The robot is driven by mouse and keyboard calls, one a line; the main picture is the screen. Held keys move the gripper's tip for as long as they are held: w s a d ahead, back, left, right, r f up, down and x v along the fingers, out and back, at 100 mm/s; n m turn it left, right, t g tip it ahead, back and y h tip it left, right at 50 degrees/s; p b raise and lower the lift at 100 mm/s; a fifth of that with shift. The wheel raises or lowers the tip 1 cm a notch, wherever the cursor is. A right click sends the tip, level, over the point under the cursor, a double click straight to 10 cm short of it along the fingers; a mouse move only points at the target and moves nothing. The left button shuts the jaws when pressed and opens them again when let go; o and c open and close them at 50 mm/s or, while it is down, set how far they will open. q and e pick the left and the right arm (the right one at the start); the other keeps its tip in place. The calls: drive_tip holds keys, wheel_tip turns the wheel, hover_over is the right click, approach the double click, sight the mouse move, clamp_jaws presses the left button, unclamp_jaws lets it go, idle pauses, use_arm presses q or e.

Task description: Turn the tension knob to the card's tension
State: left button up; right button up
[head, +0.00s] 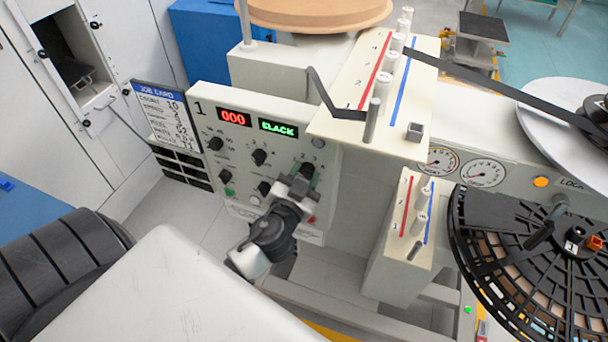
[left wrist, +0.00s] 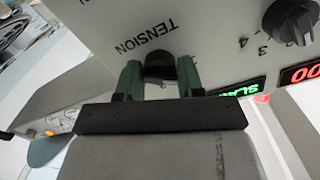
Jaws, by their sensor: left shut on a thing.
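The tension knob (left wrist: 160,65) is black and round, on a pale panel with the word TENSION printed beside it. My left gripper (left wrist: 160,78) has its two green fingers on either side of the knob, shut on it. In the head view the left gripper (head: 297,186) reaches the lower right of the control panel (head: 240,170) and partly covers that knob (head: 306,169). The job card (head: 163,117) stands left of the panel; its small lines are hard to read. My right gripper is not in view.
The panel has a red display (head: 234,117) reading 000 and a green display (head: 278,128) that seems to read SLACK. Other black knobs (head: 258,157) sit close by. A roller plate (head: 365,95) overhangs on the right, with a black reel (head: 520,265) below.

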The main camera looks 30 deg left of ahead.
use_arm(q)
drive_tip(key=m, duration=0.3)
drive_tip(key=shift+m, duration=0.3)
drive_tip(key=m, duration=0.4)
drive_tip(key=shift+m+p, duration=0.3)
drive_tip(key=m, duration=0.3)
drive_tip(key=shift+m+p, duration=0.3)
drive_tip(key=shift+f+m+p, duration=0.1)
drive_tip(key=shift+m+p, duration=0.3)
drive_tip(key=shift+m, duration=1.8)
drive_tip(key=o, duration=0.9)
drive_tip(key=shift+s, duration=0.1)
